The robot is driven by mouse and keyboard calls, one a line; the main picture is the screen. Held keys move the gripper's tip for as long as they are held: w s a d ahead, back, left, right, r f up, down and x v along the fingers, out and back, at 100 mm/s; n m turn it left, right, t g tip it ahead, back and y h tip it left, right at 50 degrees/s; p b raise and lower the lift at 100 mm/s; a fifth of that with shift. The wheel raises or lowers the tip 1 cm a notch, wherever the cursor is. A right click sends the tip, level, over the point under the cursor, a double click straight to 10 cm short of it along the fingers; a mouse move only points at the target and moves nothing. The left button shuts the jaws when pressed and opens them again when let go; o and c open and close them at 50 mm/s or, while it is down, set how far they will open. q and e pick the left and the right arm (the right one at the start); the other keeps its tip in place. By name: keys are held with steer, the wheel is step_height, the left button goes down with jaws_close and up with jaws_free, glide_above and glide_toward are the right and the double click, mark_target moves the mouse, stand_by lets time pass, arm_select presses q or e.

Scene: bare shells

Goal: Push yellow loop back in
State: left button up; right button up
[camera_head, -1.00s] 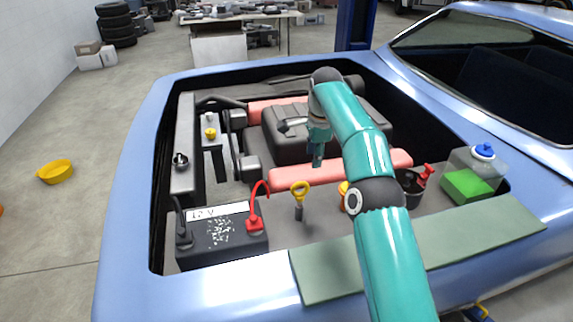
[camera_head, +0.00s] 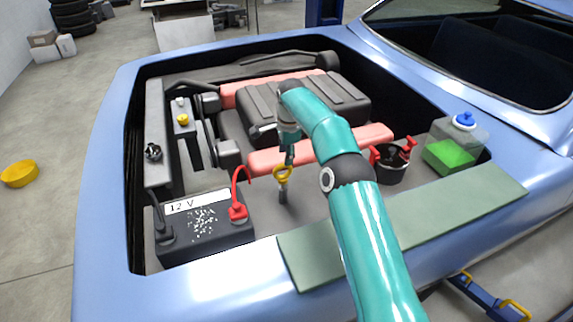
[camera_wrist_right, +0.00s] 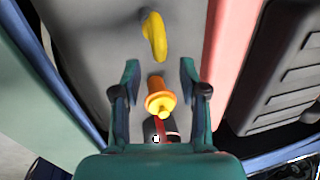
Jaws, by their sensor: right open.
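The yellow loop (camera_head: 282,173) tops a dark upright stem in the engine bay, right of the battery. It also shows in the right wrist view (camera_wrist_right: 154,38), above and beyond the fingertips, apart from them. My right gripper (camera_head: 289,158) points down and overlaps the loop's top in the head view. In the wrist view its two fingers (camera_wrist_right: 160,75) are spread, with nothing gripped. An orange-yellow capped piece (camera_wrist_right: 160,97) shows between the fingers, seemingly below them; my arm hides it in the head view. My left gripper is not in view.
The battery (camera_head: 205,228) with a red cable stands left of the loop. A pink bar (camera_head: 345,146) runs behind it. A green mat (camera_head: 440,222) lies on the front edge. A black pot (camera_head: 391,172) with red clips and a green-fluid tank (camera_head: 455,150) stand to the right.

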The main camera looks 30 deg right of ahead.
steer(key=shift+w+d+f+p, duration=0.15)
steer(key=shift+w+f, duration=0.1)
steer(key=shift+f, duration=1)
steer(key=shift+w+a+f+p, duration=0.1)
steer(key=shift+w+f+p, duration=0.1)
steer(key=shift+f, duration=1.05)
jaws_close()
